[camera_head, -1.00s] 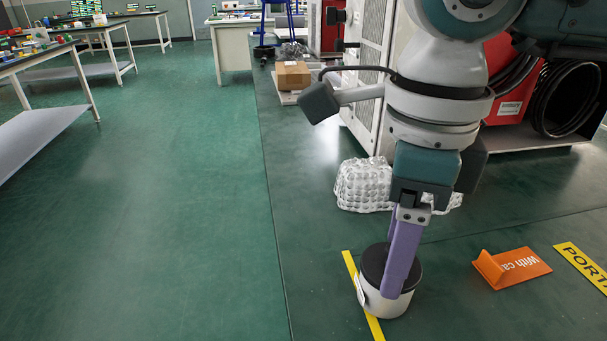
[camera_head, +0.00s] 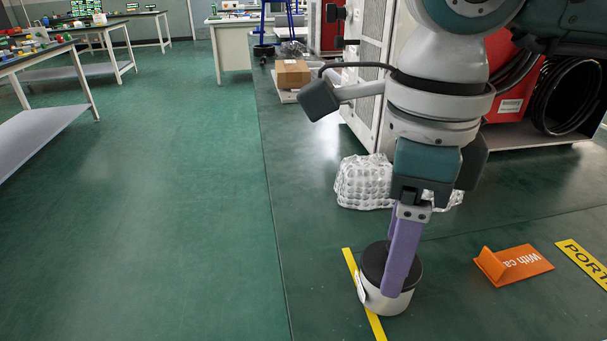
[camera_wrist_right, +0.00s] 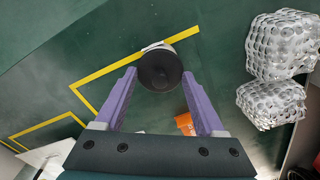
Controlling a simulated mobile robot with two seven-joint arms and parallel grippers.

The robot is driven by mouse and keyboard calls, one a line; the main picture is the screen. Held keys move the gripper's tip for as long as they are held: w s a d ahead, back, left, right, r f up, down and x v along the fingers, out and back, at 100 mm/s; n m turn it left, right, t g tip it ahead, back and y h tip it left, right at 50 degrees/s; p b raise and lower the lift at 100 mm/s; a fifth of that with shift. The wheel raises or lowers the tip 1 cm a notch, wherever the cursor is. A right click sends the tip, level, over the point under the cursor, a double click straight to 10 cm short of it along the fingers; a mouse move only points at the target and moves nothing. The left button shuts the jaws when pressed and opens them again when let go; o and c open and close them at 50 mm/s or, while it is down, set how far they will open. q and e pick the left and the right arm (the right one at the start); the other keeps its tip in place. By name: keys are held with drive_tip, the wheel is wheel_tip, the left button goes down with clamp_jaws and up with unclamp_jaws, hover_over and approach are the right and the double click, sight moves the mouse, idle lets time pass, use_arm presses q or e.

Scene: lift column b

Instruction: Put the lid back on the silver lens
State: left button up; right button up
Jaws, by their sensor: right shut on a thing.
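The silver lens (camera_head: 376,304) is a short pale cylinder standing upright on the green worktop, across a yellow tape line. The black round lid (camera_head: 373,262) is at its top, with no clear gap visible between them; I cannot tell whether it is fully seated. My right gripper (camera_head: 390,275) points down and is shut on the lid, with one purple finger in front and the other mostly hidden behind. In the right wrist view the lid (camera_wrist_right: 160,70) lies between the two fingertips, and a strip of the lens shows beyond it. My left gripper is not in view.
Bubble wrap (camera_head: 363,184) lies behind the lens. An orange folded sign (camera_head: 513,266) and a yellow label (camera_head: 584,262) are to the right. A cardboard box (camera_head: 293,73) and a white cabinet (camera_head: 366,75) stand farther back. The worktop's left edge is near the lens.

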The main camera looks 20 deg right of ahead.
idle(0.4)
drive_tip(key=o, duration=1.3)
drive_tip(key=shift+c, duration=0.2)
drive_tip(key=shift+r+p, duration=2.6)
drive_tip(key=shift+r, duration=0.95)
clamp_jaws()
